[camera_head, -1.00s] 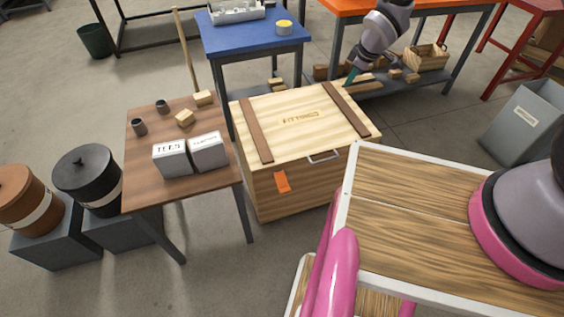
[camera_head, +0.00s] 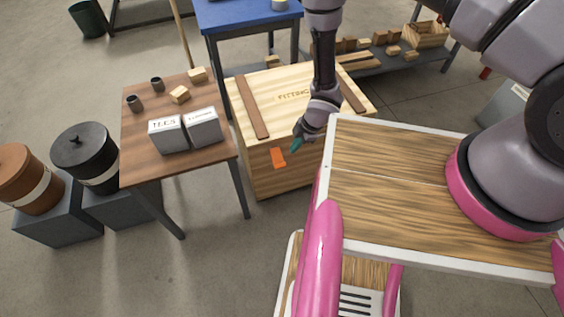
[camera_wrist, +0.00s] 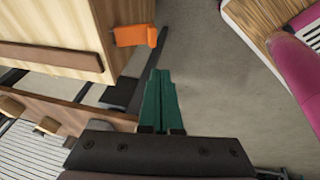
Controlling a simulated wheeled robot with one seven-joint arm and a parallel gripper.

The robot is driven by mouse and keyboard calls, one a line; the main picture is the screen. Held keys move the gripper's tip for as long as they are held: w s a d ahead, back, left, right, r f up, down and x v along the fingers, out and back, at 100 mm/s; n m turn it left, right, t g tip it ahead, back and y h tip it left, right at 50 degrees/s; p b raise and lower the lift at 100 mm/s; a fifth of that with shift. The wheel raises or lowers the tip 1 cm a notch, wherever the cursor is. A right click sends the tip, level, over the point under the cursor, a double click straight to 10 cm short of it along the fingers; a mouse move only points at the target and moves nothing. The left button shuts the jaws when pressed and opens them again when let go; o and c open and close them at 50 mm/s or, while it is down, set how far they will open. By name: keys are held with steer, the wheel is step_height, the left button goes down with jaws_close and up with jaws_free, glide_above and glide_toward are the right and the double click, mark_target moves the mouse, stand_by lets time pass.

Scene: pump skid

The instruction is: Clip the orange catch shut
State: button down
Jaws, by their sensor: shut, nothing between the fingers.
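My gripper (camera_head: 295,146) is in front of the crate, just to the right of the catch. Its green fingers (camera_wrist: 160,75) are shut and empty. In the wrist view they point toward the catch, with a gap visible between. The crate's lid lies flat on top. My arm covers part of the lid and the front handle.
A brown table (camera_head: 205,154) with two white boxes (camera_head: 185,132) stands close to the crate's left. A blue table (camera_head: 245,16) is behind. Black (camera_head: 85,155) and brown (camera_head: 28,185) drums stand at far left.

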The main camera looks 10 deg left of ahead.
glide_toward(280, 166)
steer(key=x, duration=0.5)
steer(key=shift+a+f, duration=0.2)
steer(key=shift+f, duration=0.35)
